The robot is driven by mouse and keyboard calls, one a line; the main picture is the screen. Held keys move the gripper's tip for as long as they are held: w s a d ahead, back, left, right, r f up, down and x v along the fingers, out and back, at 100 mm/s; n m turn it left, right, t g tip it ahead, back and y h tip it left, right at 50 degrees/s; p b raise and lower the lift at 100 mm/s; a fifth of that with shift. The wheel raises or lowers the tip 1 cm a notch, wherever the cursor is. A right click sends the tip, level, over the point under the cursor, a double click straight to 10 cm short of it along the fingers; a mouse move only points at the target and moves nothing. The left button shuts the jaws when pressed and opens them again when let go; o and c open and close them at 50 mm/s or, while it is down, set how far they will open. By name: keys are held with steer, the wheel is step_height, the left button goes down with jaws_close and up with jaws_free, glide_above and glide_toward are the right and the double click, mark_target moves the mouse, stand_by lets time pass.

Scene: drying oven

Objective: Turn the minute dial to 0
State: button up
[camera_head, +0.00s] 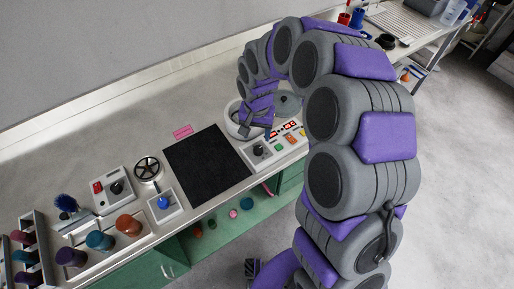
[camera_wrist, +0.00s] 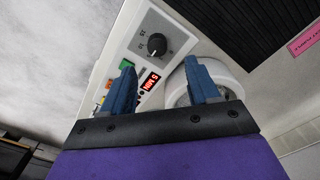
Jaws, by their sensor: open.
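A white control panel shows in the wrist view (camera_wrist: 178,40) and in the head view. A black dial (camera_wrist: 157,46) stands on it just beyond my fingertips; it also shows in the head view (camera_head: 258,150). A lit red display (camera_wrist: 150,81), apparently reading "5 MIN", lies between my fingers in the picture. Coloured buttons (camera_wrist: 126,64) are partly hidden by the left finger. My gripper (camera_wrist: 158,60) is open and empty, its two blue fingers apart and pointing toward the panel. In the head view my gripper (camera_head: 257,128) hangs above the panel's back edge.
A round white device (camera_wrist: 228,75) sits beside the panel, partly behind the right finger. A black mat (camera_head: 208,165) lies left of the panel. Several coloured cups and a small box with a red button (camera_head: 97,187) stand further left on the bench.

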mark_target(258, 148)
steer(key=f, duration=0.2)
steer(key=f+b, duration=0.1)
steer(key=f, duration=0.4)
steer(key=shift+d+f, duration=0.1)
steer(key=shift+d, duration=0.2)
steer(key=shift+a+f+b, duration=0.2)
steer(key=shift+f+b, duration=0.1)
steer(key=shift+f, duration=0.25)
steer(key=shift+c, duration=0.2)
steer(key=shift+d, duration=0.1)
steer(key=c, duration=1)
